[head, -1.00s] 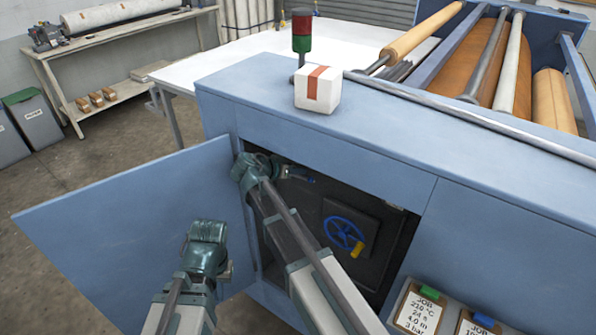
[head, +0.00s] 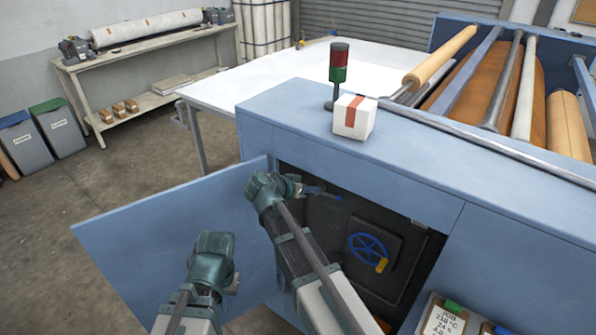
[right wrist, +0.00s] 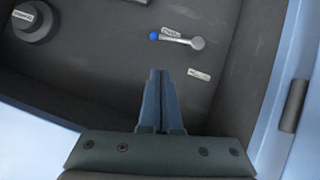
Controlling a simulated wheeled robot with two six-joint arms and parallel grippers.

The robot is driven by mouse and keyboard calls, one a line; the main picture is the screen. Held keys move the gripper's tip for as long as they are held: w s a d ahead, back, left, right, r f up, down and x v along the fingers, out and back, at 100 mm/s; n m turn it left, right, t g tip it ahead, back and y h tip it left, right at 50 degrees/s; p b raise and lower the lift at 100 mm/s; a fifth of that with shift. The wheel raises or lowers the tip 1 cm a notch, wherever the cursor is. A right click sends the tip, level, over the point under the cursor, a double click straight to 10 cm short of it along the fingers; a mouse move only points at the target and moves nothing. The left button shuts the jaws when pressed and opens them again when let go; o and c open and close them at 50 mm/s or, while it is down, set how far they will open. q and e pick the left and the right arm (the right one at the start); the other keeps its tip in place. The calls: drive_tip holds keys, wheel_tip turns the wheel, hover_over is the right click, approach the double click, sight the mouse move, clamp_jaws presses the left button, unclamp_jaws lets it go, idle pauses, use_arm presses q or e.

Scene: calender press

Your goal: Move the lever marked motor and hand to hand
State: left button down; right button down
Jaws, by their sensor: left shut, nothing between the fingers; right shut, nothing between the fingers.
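The lever (right wrist: 178,39) shows in the right wrist view as a short grey arm with a blue knob at its left end and a round grey pivot at its right end. One small white label (right wrist: 171,32) lies along the lever and another (right wrist: 199,75) is below the pivot; I cannot read them. My right gripper (right wrist: 159,73) is shut and empty, its tips below the lever in the picture and apart from it. In the head view my right gripper (head: 298,187) is at the left side of the cabinet opening. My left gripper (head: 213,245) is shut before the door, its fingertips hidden.
The blue door (head: 150,225) stands open at the left of the opening. Inside are a blue handwheel (head: 367,247) with a yellow handle and a round grey knob (right wrist: 33,21). A white box (head: 354,117) and signal light (head: 338,65) stand on the press top.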

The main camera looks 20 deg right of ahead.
drive_tip(key=shift+f, duration=0.1)
drive_tip(key=s+a+f+n+g+y, duration=0.2)
drive_tip(key=s+a+f+n+y, duration=0.1)
drive_tip(key=s+a, duration=0.3)
drive_tip(key=s+a+f+n+g+y, duration=0.1)
drive_tip(key=s+a+f+n+y, duration=0.2)
drive_tip(key=s, duration=0.7)
drive_tip(key=s+a+f+n+g+y, duration=0.2)
drive_tip(key=s+a+f+n+y, duration=0.1)
drive_tip(key=s+a+n, duration=0.3)
drive_tip(key=s+a+f, duration=0.1)
drive_tip(key=s+a, duration=0.1)
drive_tip(key=a, duration=0.1)
drive_tip(key=shift+s+a+n+g, duration=0.15)
drive_tip(key=shift+s+n+g, duration=0.15)
drive_tip(key=shift+s, duration=0.05)
